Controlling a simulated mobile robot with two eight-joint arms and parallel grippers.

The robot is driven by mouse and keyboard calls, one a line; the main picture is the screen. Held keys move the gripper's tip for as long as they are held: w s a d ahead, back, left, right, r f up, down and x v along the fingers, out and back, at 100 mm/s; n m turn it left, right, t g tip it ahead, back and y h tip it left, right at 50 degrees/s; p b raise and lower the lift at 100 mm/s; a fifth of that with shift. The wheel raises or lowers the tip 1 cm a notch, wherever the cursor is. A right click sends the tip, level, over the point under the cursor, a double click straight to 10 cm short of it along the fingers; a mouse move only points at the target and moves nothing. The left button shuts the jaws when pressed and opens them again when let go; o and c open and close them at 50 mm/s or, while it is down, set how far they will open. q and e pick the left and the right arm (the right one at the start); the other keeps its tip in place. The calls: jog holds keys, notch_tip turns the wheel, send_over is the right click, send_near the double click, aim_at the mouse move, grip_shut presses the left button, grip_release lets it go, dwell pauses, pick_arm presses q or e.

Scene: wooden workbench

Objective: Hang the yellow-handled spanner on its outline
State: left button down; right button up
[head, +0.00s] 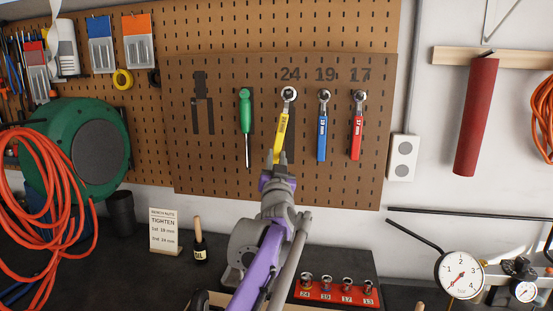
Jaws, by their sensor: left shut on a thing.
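The yellow-handled spanner (281,127) is at the pegboard panel (220,160), under the number 24. Its ring head is at the top, over the peg area, and its handle slants down to the left. Its dark outline (291,150) shows to the right of the handle. My left gripper (277,157) is shut on the lower end of the yellow handle. I cannot tell whether the ring is around the peg or just in front of it. My right gripper is not in view.
A green screwdriver (246,120) hangs to the left. A blue spanner (322,130) and a red spanner (357,130) hang close on the right, under 19 and 17.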

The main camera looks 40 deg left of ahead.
pick_arm(q)
jog(key=c, duration=0.6)
grip_release()
jog(key=b+v, duration=0.1)
jog(key=v, duration=1)
